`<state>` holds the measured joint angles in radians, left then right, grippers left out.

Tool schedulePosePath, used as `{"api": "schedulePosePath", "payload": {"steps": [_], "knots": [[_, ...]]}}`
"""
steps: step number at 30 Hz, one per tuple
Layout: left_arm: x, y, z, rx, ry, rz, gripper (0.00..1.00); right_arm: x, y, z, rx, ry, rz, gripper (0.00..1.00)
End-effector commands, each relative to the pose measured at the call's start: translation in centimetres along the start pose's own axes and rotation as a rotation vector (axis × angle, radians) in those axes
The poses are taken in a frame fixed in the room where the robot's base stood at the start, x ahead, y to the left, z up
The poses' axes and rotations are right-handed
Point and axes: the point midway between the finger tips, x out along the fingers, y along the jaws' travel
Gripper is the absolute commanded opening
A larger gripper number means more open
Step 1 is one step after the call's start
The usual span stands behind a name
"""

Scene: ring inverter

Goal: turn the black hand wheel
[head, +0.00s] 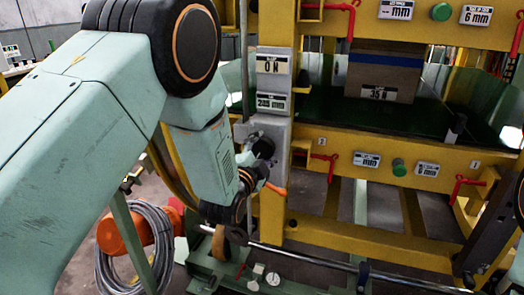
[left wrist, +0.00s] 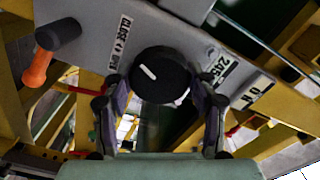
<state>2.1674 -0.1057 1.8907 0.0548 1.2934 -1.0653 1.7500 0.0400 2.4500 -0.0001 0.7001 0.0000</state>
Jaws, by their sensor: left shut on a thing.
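The black hand wheel (left wrist: 160,75) is a round knob with a white mark on its face, mounted on a grey panel (left wrist: 195,40) labelled close and open. In the left wrist view my left gripper (left wrist: 162,92) has one finger on each side of the wheel and is shut on it. In the head view the wheel (head: 263,147) shows as a small dark shape on the grey box, partly hidden by my left gripper (head: 258,165). My right gripper does not show.
An orange-handled crank (left wrist: 38,68) sticks out beside the wheel; its orange handle (head: 275,188) shows below the gripper in the head view. Yellow frame beams (head: 400,165) with red clamps stand to the right. A coiled grey cable (head: 140,250) hangs at lower left.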

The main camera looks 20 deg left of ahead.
Motion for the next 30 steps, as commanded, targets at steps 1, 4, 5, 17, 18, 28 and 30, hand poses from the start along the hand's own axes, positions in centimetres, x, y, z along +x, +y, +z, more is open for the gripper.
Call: {"api": "schedulePosePath", "payload": {"steps": [1,4,5,17,18,28,30], "knots": [[0.03,-0.03,0.07,0.038,-0.002,-0.001,0.26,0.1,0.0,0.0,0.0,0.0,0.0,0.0],[0.03,-0.04,0.06,0.114,-0.002,-0.001,0.26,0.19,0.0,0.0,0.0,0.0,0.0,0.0],[0.03,-0.05,0.06,0.134,-0.002,-0.001,0.26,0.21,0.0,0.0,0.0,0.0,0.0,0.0],[0.04,-0.11,0.05,0.31,-0.002,-0.003,0.26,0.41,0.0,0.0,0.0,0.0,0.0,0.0],[0.04,-0.11,0.05,0.318,-0.002,-0.003,0.26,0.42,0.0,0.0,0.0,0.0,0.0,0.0],[0.06,-0.16,0.04,0.338,-0.003,-0.004,0.26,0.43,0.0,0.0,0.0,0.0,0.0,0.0],[0.06,-0.17,0.04,0.338,-0.003,-0.004,0.26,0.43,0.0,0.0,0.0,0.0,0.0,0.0]]}}
